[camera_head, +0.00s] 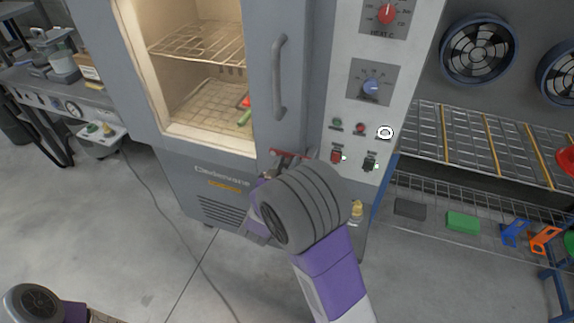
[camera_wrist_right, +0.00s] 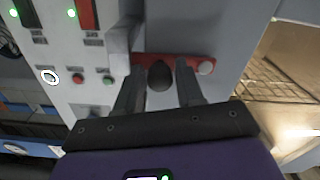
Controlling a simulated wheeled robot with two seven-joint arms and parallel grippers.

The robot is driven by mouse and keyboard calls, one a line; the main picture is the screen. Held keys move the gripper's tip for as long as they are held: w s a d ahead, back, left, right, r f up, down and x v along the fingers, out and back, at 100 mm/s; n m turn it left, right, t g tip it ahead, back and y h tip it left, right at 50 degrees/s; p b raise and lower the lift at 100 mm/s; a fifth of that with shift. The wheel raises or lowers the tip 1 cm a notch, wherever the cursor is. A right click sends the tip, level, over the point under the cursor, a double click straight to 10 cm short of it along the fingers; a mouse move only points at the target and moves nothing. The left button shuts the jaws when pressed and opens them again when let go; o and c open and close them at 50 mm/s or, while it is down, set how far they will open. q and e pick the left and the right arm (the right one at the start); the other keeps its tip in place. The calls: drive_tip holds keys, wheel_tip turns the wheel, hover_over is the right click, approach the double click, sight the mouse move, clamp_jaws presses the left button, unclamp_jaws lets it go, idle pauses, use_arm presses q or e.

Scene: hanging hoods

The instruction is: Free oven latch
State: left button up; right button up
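The oven (camera_head: 210,180) stands upright at the centre of the head view, its interior showing with wire racks. The oven latch is a red bar (camera_wrist_right: 205,64) with a dark round knob (camera_wrist_right: 160,76) in the right wrist view; part of the red bar (camera_head: 288,153) also shows in the head view above my right wrist. My right gripper (camera_wrist_right: 157,74) is open, with one finger on each side of the knob. Narrow gaps seem to show beside the knob; firm contact cannot be made out. My left arm shows at the lower left, but its gripper is out of view.
A vertical door handle (camera_head: 279,78) is above the latch. A control panel (camera_head: 350,120) with knobs, buttons and switches is to its right. A wire shelf (camera_head: 440,200) with coloured items stands at the right. A side bench (camera_head: 60,98) is at the left; the floor between is mostly clear.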

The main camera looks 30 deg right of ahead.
clamp_jaws()
